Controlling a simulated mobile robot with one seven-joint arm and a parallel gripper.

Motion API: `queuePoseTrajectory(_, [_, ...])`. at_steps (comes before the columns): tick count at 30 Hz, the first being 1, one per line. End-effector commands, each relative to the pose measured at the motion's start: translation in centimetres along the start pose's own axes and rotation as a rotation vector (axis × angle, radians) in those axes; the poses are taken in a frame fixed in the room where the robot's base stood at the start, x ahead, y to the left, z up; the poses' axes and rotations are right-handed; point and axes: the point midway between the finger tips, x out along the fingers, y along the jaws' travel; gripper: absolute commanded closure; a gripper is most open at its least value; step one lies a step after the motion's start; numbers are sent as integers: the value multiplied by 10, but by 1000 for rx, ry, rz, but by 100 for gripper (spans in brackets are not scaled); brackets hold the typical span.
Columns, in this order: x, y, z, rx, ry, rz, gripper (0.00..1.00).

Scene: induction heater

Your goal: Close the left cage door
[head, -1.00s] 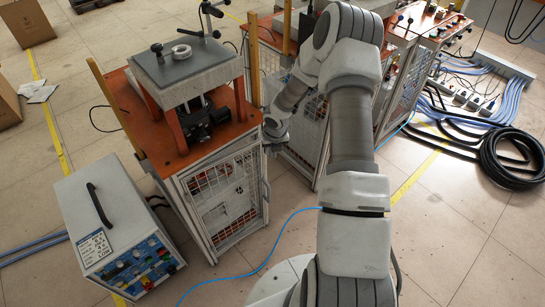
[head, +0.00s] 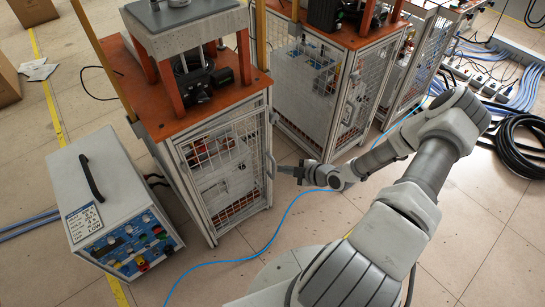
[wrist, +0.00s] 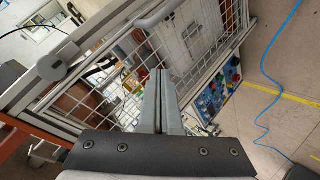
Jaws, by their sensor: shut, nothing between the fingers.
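The left cage has an orange top and a grey-framed mesh door (head: 225,165) on its front. A pale bar handle (head: 271,160) stands upright near the door's right edge. My gripper (head: 282,170) is low beside that right edge, just right of the handle, with its fingers pointing left. In the wrist view my gripper (wrist: 163,76) is shut and empty, its fingertips in front of the white mesh door (wrist: 210,50). The curved handle (wrist: 160,14) shows just above the fingertips. I cannot tell whether the fingers touch the door, or whether it stands fully closed.
A grey control box (head: 108,200) with a black handle stands left of the cage. Another mesh cage (head: 315,95) stands behind and to the right. A blue cable (head: 285,225) runs over the floor in front. Black hoses (head: 520,145) lie at the far right.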

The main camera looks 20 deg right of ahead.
Motion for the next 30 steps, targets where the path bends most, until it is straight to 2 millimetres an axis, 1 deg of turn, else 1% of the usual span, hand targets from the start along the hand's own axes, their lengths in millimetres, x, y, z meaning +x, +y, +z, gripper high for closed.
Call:
queuePoseTrajectory(1, [7, -17, 12, 158, 41, 90, 100])
queuePoseTrajectory(2, [6, -19, 13, 250, 69, 144, 100])
queuePoseTrajectory(3, [4, -20, 15, 364, 111, 213, 100])
queuePoseTrajectory(6, [-4, -20, 19, 610, 215, 364, 100])
queuePoseTrajectory(10, [-18, -16, 23, 816, 328, 496, 100])
queuePoseTrajectory(14, [-25, -12, 24, 902, 386, 553, 100])
queuePoseTrajectory(17, [-22, -7, 23, 915, 396, 561, 100])
queuePoseTrajectory(20, [-11, 1, 22, 912, 396, 560, 100])
queuePoseTrajectory(30, [47, 44, 16, 910, 393, 558, 100])
